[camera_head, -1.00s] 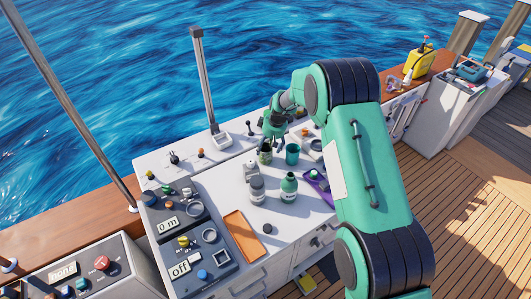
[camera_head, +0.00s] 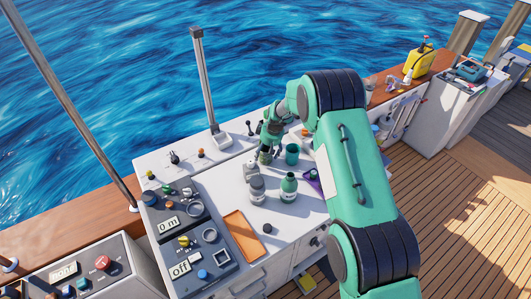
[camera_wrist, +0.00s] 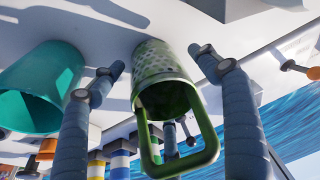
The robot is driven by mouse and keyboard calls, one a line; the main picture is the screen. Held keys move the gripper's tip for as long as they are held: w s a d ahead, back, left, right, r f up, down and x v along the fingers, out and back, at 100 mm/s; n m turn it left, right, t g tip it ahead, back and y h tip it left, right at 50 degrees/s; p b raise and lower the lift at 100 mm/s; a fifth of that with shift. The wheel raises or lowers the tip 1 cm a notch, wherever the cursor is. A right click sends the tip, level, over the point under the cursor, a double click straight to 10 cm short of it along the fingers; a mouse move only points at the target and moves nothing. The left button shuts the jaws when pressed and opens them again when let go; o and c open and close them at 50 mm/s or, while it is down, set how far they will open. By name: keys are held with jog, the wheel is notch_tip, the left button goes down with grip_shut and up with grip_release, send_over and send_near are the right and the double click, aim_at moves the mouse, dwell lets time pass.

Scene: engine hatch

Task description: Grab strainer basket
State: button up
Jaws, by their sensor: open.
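The strainer basket (camera_wrist: 160,62) is a dark green perforated cylinder with a loop handle. It stands on the white counter (camera_head: 220,190) and fills the middle of the wrist view. In the head view the basket (camera_head: 265,158) is small and partly covered by my gripper (camera_head: 270,143). In the wrist view my gripper (camera_wrist: 158,68) is open, with one finger on each side of the basket. I see gaps between the fingers and the basket wall.
A teal cup (camera_head: 292,154) stands close beside the basket; it also shows in the wrist view (camera_wrist: 38,90). A grey jar (camera_head: 257,189) and a green bottle (camera_head: 289,187) stand nearer. An orange tray (camera_head: 241,236) and control panels (camera_head: 180,222) lie left.

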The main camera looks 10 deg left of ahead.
aim_at(265, 146)
jog(key=c, duration=1.2)
jog(key=shift+r, duration=0.1)
jog(key=shift+r, duration=0.7)
notch_tip(265, 146, up, 2)
jog(key=shift+w+r, duration=0.1)
jog(key=s+d+b, duration=0.1)
jog(key=s+d, duration=0.2)
jog(key=s, duration=0.4)
jog(key=s+d+r, duration=0.1)
jog(key=s+d, duration=0.2)
jog(key=s, duration=0.4)
jog(key=shift+s+d+r+b, duration=0.15)
jog(key=shift+s+d+b, duration=0.15)
jog(key=shift+d+b, duration=0.1)
